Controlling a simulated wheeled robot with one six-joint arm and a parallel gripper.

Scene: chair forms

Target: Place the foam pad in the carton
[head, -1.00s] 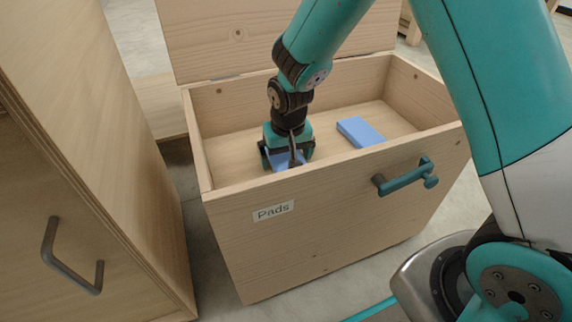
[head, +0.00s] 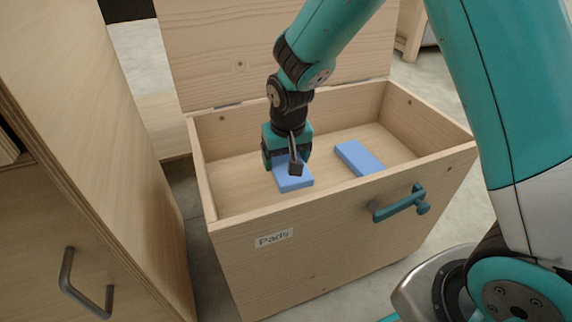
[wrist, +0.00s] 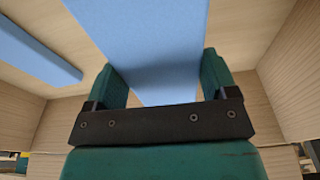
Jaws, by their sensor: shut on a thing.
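My gripper (head: 287,163) points down inside an open wooden box (head: 335,225) labelled "Pads". It is shut on a blue foam pad (head: 294,185), a flat rectangular slab. In the wrist view the held pad (wrist: 150,50) lies between the two green fingers and extends away past the top edge. A second blue pad (head: 359,157) lies on the box floor to the right of my gripper; it also shows in the wrist view (wrist: 35,55) at the left. I see nothing that I can tell is the carton.
The box lid (head: 270,55) stands open at the back. A teal handle (head: 401,203) sticks out of the box front. A wooden cabinet (head: 125,170) with a grey handle (head: 83,288) stands close on the left. Box walls surround my gripper.

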